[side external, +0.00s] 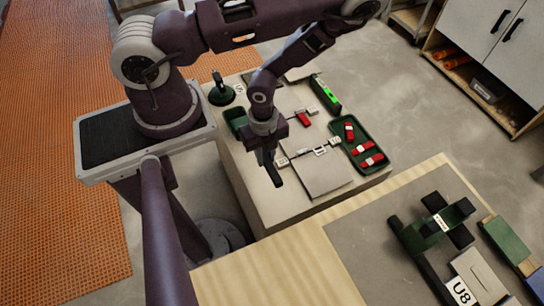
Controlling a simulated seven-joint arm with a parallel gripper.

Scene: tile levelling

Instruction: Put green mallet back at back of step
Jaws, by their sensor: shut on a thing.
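My gripper (266,149) is shut above the left part of the pale step (246,173). A dark, long thing, which I take to be the green mallet (273,172), hangs tilted from it, with its lower end to the right. Its green colour hardly shows, and the gripper hides its upper part. I cannot tell whether its lower end touches the step or hangs above it. Grey tiles (322,176) lie on the step to the right of my gripper, with small white and red levelling pieces along their joints.
A green tray (378,147) with several red pieces stands on the step's right side. A wooden bench (290,270) with a green-and-black frame (436,224) fills the front right.

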